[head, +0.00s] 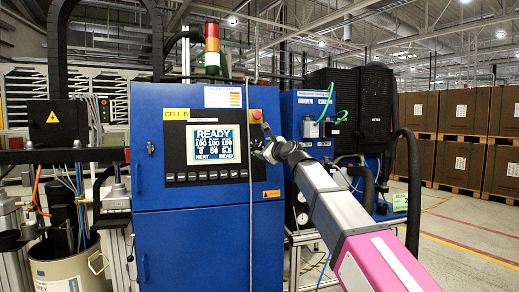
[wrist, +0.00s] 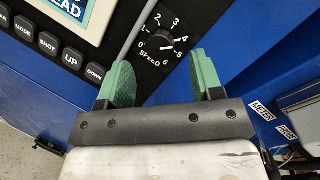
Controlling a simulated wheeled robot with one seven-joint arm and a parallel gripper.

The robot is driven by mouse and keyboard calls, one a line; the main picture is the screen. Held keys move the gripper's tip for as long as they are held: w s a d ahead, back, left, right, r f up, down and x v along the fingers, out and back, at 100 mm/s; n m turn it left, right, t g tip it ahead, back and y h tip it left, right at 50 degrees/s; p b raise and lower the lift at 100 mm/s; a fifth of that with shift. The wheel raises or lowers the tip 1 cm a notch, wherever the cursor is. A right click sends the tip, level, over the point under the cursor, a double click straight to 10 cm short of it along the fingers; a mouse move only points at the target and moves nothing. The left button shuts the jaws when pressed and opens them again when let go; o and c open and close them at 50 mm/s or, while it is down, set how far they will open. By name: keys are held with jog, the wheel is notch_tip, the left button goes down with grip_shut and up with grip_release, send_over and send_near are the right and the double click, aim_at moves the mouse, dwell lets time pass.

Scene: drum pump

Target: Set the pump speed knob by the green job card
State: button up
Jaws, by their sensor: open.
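The speed knob (wrist: 167,42) is a small black dial on the black panel, with white numbers from 0 to 6 around it and the word SPEED below. A pale mark on it seems to lie toward the 4, but is too small to be sure. My gripper (wrist: 163,62) is open and empty, with its green fingers apart on either side below the dial, not closed on the knob. In the head view my gripper (head: 266,143) is at the right side of the blue cabinet's panel and hides the knob. A pale green card (head: 400,202) is at the right, apparently marked 2.
The blue cabinet (head: 210,235) has a READY screen (head: 214,145) and a row of buttons (wrist: 60,52) left of the dial. A red button (head: 257,115) is above my gripper. A grey cable or rod (wrist: 133,28) runs beside the dial. Hoses hang at the right.

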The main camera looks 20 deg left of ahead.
aim_at(258, 147)
jog(key=x, duration=0.4)
jog(key=c, duration=0.9)
